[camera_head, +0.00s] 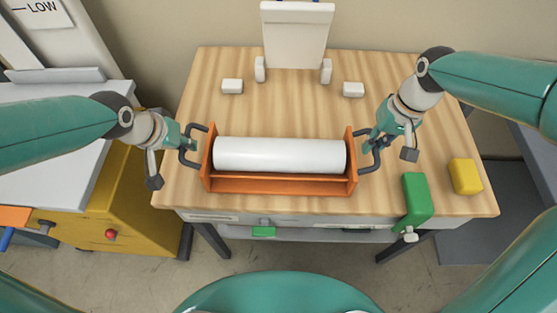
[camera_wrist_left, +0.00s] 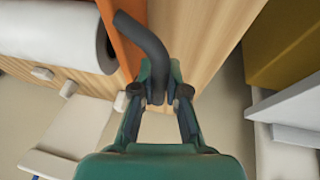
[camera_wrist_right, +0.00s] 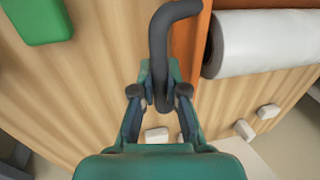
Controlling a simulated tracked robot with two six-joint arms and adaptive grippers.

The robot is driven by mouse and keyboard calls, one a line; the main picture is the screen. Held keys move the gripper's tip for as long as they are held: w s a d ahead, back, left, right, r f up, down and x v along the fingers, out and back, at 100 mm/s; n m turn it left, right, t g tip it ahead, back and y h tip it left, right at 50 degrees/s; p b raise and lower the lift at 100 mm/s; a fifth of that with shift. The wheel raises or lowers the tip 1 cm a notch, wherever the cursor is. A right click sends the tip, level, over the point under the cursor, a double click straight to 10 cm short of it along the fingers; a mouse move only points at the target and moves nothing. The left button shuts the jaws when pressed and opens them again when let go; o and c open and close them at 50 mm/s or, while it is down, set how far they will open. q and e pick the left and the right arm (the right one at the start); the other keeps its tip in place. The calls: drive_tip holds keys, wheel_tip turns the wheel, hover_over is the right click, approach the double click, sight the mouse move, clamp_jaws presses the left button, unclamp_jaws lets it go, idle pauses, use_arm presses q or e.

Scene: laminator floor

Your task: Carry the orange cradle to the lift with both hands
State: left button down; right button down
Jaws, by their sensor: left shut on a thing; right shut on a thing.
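The orange cradle (camera_head: 270,185) holds a white roll (camera_head: 280,155) and is over the front middle of the wooden table in the head view. I cannot tell whether it touches the tabletop. A dark bent handle sticks out at each end. My left gripper (camera_head: 186,146) is shut on the left handle (camera_wrist_left: 143,40), which passes between its fingers in the left wrist view. My right gripper (camera_head: 373,146) is shut on the right handle (camera_wrist_right: 160,45), seen between its fingers in the right wrist view. I cannot make out which thing is the lift.
The wooden table (camera_head: 210,75) carries a white upright stand (camera_head: 295,35) and small white blocks (camera_head: 232,86) at the back. A yellow cabinet (camera_head: 140,200) with a pale top stands at left.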

use_arm(q)
drive_tip(key=shift+w+r, duration=0.1)
drive_tip(key=shift+r, duration=0.05)
use_arm(e)
drive_tip(key=shift+r, duration=0.15)
